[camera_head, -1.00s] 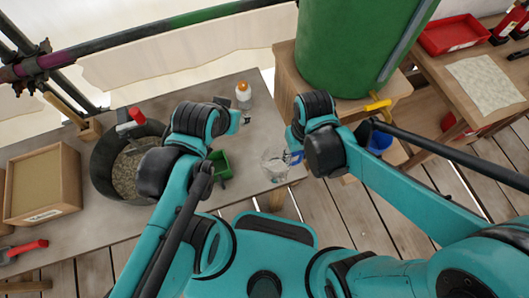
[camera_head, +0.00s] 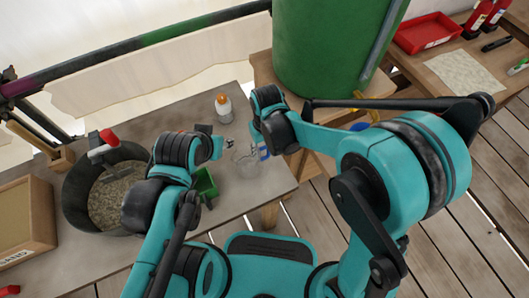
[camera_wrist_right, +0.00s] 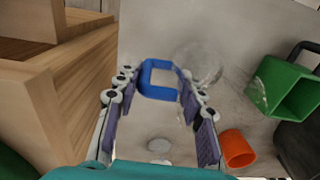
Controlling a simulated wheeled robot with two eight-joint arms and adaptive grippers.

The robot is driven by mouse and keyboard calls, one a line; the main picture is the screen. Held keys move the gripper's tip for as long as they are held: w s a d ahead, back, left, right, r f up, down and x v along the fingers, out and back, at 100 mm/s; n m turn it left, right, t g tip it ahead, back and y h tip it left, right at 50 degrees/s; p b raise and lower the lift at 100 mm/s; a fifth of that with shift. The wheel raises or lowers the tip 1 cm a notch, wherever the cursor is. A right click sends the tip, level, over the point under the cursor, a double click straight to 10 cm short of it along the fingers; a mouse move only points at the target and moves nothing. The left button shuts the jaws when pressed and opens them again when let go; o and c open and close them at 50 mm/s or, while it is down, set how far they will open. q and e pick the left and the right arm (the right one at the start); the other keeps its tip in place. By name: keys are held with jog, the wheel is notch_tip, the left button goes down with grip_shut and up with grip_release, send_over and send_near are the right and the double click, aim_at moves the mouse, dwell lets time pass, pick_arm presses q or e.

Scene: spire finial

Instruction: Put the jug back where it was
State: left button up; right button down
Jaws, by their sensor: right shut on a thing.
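The clear jug (camera_head: 243,164) is over the right end of the grey worktop; I cannot tell if its base touches. Its blue handle (camera_head: 263,151) is on its right side. My right gripper (camera_head: 262,142) is shut on the handle. In the right wrist view the blue handle (camera_wrist_right: 158,92) lies between the fingers (camera_wrist_right: 155,98), and the faint glassy jug body (camera_wrist_right: 205,62) lies beyond it. My left gripper (camera_head: 222,147) is just left of the jug; its fingers are too small and hidden to read.
A green container (camera_head: 206,184) stands left of the jug, also in the wrist view (camera_wrist_right: 288,88). A white bottle with an orange cap (camera_head: 223,108) is behind. A dark tub (camera_head: 78,200) is left. A wooden stand (camera_head: 262,66) with a green barrel (camera_head: 325,45) is at right.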

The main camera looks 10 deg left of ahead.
pick_arm(q)
jog(key=shift+f, duration=0.3)
pick_arm(e)
jog(key=shift+f, duration=0.55)
jog(key=shift+f, duration=0.15)
jog(key=c, duration=0.9)
grip_release()
pick_arm(q)
jog(key=shift+f, duration=0.1)
